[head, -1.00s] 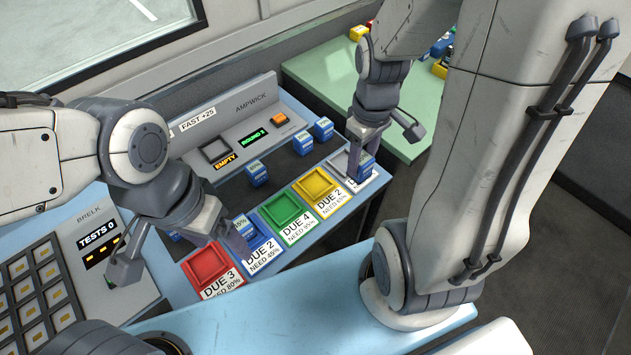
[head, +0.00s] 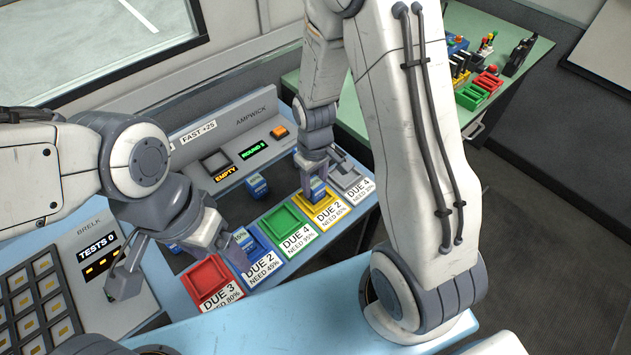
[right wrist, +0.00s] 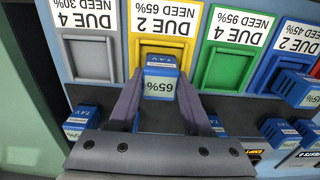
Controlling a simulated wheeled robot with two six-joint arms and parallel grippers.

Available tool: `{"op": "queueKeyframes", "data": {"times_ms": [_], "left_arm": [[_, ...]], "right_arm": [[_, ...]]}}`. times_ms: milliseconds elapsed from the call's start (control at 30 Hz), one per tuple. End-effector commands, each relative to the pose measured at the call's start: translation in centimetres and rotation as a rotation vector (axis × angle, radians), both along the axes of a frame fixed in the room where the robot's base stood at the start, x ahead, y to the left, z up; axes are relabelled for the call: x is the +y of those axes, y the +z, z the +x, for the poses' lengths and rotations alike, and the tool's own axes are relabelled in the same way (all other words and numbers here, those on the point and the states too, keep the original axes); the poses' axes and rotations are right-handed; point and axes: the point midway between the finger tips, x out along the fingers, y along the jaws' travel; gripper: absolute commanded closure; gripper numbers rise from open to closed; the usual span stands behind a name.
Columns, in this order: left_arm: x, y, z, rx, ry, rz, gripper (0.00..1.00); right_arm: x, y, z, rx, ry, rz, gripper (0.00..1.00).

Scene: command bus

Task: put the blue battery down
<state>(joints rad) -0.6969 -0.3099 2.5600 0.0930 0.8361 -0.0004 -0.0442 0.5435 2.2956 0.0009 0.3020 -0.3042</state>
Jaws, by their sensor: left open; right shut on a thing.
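My right gripper (head: 318,184) is shut on a blue battery (head: 319,190) marked 65%. The battery is at the yellow tray (head: 323,212), whose card reads DUE 2, NEED 65%. In the right wrist view the battery (right wrist: 160,88) sits between both fingers (right wrist: 160,100) and overlaps the near edge of the yellow recess (right wrist: 165,50). I cannot tell whether it touches the tray floor. My left gripper (head: 232,248) is open beside the blue tray (head: 262,250), where another blue battery (head: 241,238) shows, partly hidden by it.
A green tray (head: 286,222) and a red tray (head: 207,281) look empty; so does the grey tray (head: 350,178) beside the yellow one. Several blue batteries stand behind the row, one of them (head: 257,185) before the grey console (head: 240,140). A green table (head: 480,45) holds other items.

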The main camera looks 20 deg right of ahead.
Motion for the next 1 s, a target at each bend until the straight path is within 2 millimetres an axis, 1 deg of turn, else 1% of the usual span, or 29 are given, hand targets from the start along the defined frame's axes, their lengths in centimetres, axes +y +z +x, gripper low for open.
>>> {"op": "queueKeyframes", "data": {"times_ms": [167,300,333,400,667,767,867,967,1000], "left_arm": [[0.0,0.0,0.0,0.0,0.0,0.0,0.2],[0.0,-0.3,0.0,0.0,0.0,0.0,0.2],[0.0,-0.3,0.0,0.0,0.0,0.0,0.2],[0.0,-0.2,0.0,0.0,0.0,0.0,0.2],[0.0,-0.2,0.0,0.0,0.0,0.0,0.2],[0.0,0.1,0.0,0.0,0.0,0.0,0.2],[0.0,0.0,0.0,0.0,0.0,0.0,0.2],[0.0,0.1,0.0,0.0,0.0,0.0,0.2],[0.0,0.1,0.0,0.0,0.0,0.0,0.2]], "right_arm": [[0.0,0.0,0.0,-0.001,0.0,0.0,1.0],[0.0,-0.4,0.0,0.0,0.0,0.0,1.0],[0.0,-0.3,0.0,0.0,0.0,0.0,0.43],[0.0,-0.3,0.0,0.0,0.0,0.0,0.21],[0.0,-0.3,0.0,0.0,0.001,0.0,0.21],[0.0,0.2,0.0,-0.001,0.001,0.0,0.21],[0.0,1.1,0.1,-0.004,0.001,0.0,0.21],[0.0,2.9,0.1,-0.007,0.001,0.001,0.21],[0.0,3.8,0.2,-0.009,0.001,0.0,0.21]]}}
